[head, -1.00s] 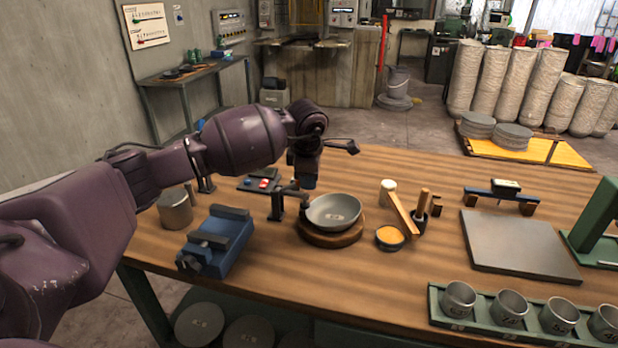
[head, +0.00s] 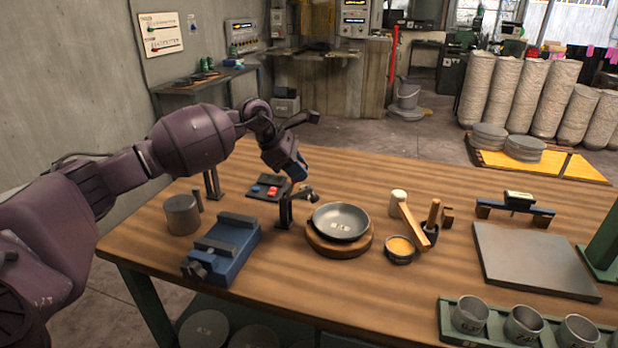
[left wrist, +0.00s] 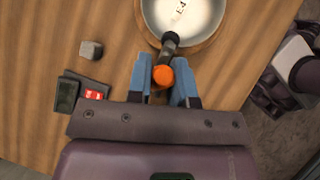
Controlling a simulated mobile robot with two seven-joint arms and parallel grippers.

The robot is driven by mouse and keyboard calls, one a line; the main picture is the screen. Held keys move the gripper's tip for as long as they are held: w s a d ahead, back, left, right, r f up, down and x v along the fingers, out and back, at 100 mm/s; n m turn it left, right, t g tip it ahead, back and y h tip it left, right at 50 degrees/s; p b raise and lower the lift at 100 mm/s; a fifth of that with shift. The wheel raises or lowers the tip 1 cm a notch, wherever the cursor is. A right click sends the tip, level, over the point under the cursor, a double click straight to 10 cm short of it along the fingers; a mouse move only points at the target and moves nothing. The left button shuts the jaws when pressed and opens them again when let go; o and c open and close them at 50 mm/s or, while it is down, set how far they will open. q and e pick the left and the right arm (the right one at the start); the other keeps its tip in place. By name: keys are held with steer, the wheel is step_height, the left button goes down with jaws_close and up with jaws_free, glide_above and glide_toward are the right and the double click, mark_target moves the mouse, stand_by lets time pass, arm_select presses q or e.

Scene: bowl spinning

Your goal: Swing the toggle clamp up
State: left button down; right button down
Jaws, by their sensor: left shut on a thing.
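The toggle clamp (head: 285,212) stands on a dark post on the bench, just left of the metal bowl (head: 341,221), which sits on a round wooden base (head: 340,247). My left gripper (head: 298,172) is at the clamp, above its post. In the left wrist view, my blue fingers (left wrist: 162,88) are shut on the clamp's orange-tipped handle (left wrist: 163,76). The clamp's dark end (left wrist: 170,42) reaches to the bowl's rim; I cannot tell whether it touches. The handle's lower part is hidden by my gripper. My right gripper is not in view.
A blue vise (head: 224,248) and a metal cylinder (head: 182,214) stand left of the clamp. A small dark panel with red and blue parts (head: 268,188) lies behind it. A mallet (head: 410,222) and an orange-filled cup (head: 399,249) stand right of the bowl.

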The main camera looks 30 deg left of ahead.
arm_select(q)
steer(key=a+h, duration=0.1)
steer(key=a+t+h+b, duration=0.1)
steer(key=shift+s+a+n+h, duration=0.3)
steer(key=a+h+b, duration=0.1)
steer(key=h, duration=0.1)
steer(key=s+a+t+h+b, duration=0.1)
steer(key=a+h, duration=0.1)
steer(key=a+t+h+b, duration=0.1)
steer(key=a, duration=0.1)
steer(key=shift+s+f+n+h, duration=0.25)
steer(key=shift+n+h, duration=0.15)
steer(key=c, duration=1)
jaws_free()
